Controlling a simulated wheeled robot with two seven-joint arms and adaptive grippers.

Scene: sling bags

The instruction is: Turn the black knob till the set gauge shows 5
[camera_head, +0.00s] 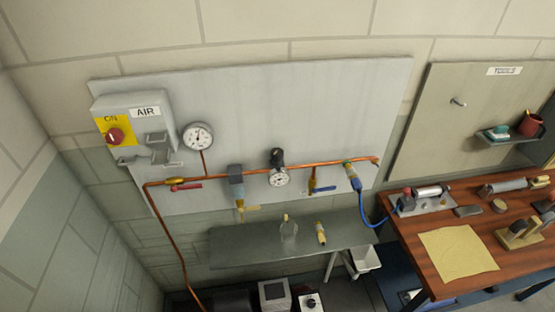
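The black knob (276,156) sits on top of a regulator in the copper pipe, at the middle of the grey wall panel. A small round white gauge (279,179) is right below the knob; its needle and numbers are too small to read. A larger white dial gauge (198,135) stands higher on the pipe to the left, and its reading is also unclear. Neither of my grippers is in view.
A red switch (115,136) on a grey AIR box is at left. A red lever (186,188) and a blue lever (322,189) sit on the pipe. A wooden bench (395,236) with tools stands at right.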

